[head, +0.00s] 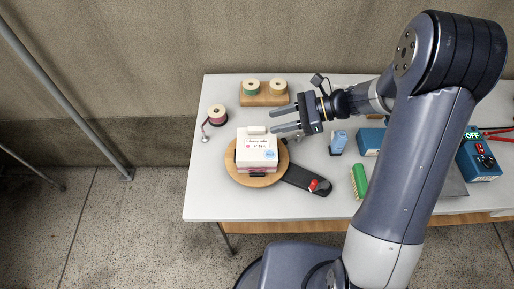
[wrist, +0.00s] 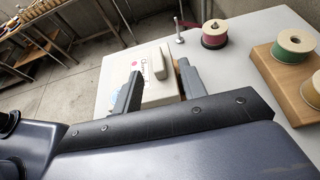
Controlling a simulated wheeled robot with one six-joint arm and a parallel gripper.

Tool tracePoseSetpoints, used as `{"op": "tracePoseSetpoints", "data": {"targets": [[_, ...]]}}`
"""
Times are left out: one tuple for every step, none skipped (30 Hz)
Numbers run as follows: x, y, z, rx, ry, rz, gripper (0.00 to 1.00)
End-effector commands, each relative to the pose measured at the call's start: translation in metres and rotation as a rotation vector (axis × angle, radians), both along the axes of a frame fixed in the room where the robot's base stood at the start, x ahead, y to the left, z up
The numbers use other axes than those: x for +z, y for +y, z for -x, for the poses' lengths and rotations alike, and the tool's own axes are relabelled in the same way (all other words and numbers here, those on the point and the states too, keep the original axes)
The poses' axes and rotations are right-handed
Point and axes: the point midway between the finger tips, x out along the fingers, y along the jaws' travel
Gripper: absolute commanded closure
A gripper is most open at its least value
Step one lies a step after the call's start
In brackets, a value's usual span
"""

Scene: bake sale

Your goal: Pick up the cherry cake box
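The cherry cake box (head: 257,154) is a white box with lettering on its lid, a blue round mark and a pink band low on its side. It stands on a round wooden board (head: 240,179) on the table. A pale block-like piece sits at the back of its lid. My gripper (head: 272,119) is open and empty, just behind and above the box's right rear, with its fingers pointing left. In the wrist view the box (wrist: 142,62) shows beyond and between the two open fingers (wrist: 160,83), partly hidden by them.
Ribbon spools stand on a wooden block (head: 263,99) behind, and a dark red spool (head: 217,115) at the left. A black arm with a red knob (head: 313,186), a green brush (head: 359,181), a blue item (head: 339,141) and a blue control box (head: 480,160) lie to the right.

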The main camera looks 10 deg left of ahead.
Motion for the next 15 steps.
{"op": "tracePoseSetpoints", "data": {"targets": [[-0.001, 0.003, 0.001, 0.001, 0.001, -0.001, 0.6], [-0.002, 0.005, 0.002, 0.001, 0.001, -0.001, 0.6], [-0.003, 0.008, 0.004, 0.001, 0.002, -0.001, 0.6], [-0.005, 0.011, 0.005, 0.002, 0.003, 0.001, 0.6], [-0.007, 0.015, 0.007, 0.003, 0.003, 0.001, 0.6], [-0.01, 0.021, 0.01, 0.003, 0.004, 0.0, 0.6], [-0.012, 0.025, 0.011, 0.003, 0.002, 0.002, 0.6], [-0.014, 0.029, 0.013, 0.004, 0.003, 0.002, 0.6], [-0.017, 0.034, 0.014, 0.003, 0.002, 0.001, 0.6], [-0.018, 0.037, 0.015, 0.003, 0.002, 0.001, 0.6], [-0.02, 0.04, 0.015, 0.004, 0.001, 0.001, 0.6], [-0.021, 0.043, 0.016, 0.002, 0.0, 0.001, 0.6], [-0.022, 0.044, 0.016, 0.001, -0.001, 0.0, 0.6], [-0.022, 0.045, 0.016, 0.001, -0.001, 0.0, 0.6], [-0.023, 0.046, 0.016, 0.0, -0.001, 0.001, 0.6]]}}
